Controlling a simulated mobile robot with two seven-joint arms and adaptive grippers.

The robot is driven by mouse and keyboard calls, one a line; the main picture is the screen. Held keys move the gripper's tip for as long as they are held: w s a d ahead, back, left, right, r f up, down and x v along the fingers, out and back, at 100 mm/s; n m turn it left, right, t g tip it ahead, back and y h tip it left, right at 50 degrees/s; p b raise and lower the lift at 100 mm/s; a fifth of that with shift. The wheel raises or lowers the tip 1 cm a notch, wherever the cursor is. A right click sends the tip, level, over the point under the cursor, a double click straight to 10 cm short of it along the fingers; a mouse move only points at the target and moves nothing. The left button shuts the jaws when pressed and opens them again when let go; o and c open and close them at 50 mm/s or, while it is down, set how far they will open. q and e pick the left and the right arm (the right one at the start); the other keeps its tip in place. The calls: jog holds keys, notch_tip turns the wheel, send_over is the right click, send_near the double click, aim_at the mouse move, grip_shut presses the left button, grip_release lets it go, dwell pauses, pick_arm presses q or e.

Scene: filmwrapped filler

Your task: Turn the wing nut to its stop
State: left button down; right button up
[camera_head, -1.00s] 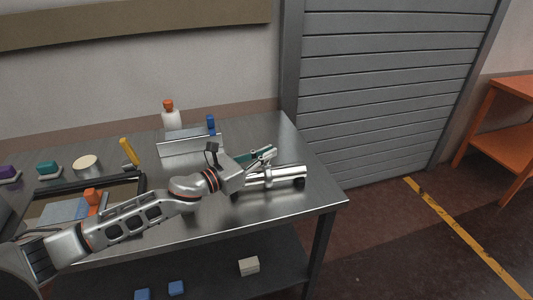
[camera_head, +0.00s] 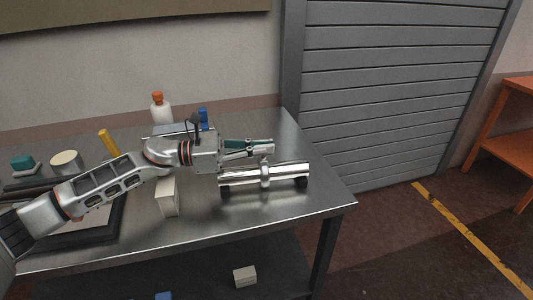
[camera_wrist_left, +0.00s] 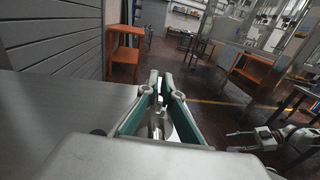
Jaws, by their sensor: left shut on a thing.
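A shiny metal pipe (camera_head: 285,175) lies on two dark supports near the right end of the steel table, with a clamp (camera_head: 264,174) around its middle. My left gripper (camera_head: 268,147) reaches in level from the left, just above the clamp. Its green-padded fingers are shut on the wing nut, a small part at the clamp's top that the fingers mostly hide. In the left wrist view the fingertips (camera_wrist_left: 161,80) are close together, with shiny metal showing between and below the fingers. The nut's exact angle cannot be told.
A beige block (camera_head: 168,197) stands on the steel table (camera_head: 270,220) below my forearm. A white bottle with an orange cap (camera_head: 160,109) and a blue item (camera_head: 203,117) stand behind the arm. The table's right end is clear. An orange shelf (camera_head: 510,135) stands far right.

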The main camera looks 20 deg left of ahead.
pick_arm(q)
jog(key=shift+f+m+g+h+b, duration=0.4)
jog(key=shift+m+g+h+b, duration=0.15)
jog(key=shift+g+b, duration=0.45)
jog(key=shift+r+m+g+b, duration=0.3)
jog(key=shift+m+b, duration=0.05)
jog(key=shift+r, duration=0.15)
jog(key=c, duration=2.2)
grip_release()
jog(key=shift+c, duration=0.2)
jog(key=shift+a, duration=0.1)
jog(key=v, duration=1.2)
